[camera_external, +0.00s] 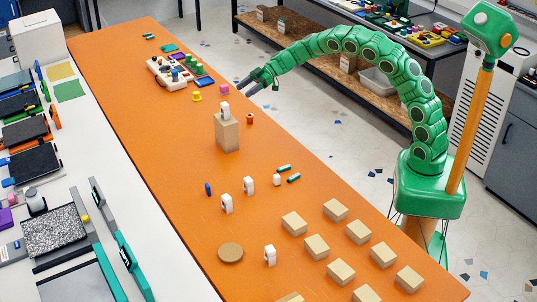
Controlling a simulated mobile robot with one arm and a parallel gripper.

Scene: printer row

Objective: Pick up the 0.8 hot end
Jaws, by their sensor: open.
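Several small white pieces that look like hot ends are on the orange table (165,153). One white piece (224,110) stands on top of a tall tan block (227,134). Two more, a left one (227,203) and a right one (249,185), stand in the middle, and another (270,255) stands nearer the front. Their markings are too small to read, so I cannot tell which is the 0.8 hot end. My gripper (246,87) is open and appears empty, at the table's far right side, above and to the right of the tall block.
A white tray with coloured pieces (170,75), a pink cube (224,89) and a yellow piece (197,96) lie left of my gripper. An orange piece (250,118) sits beside the tall block. Several tan blocks (294,223) and a round tan disc (230,253) occupy the front.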

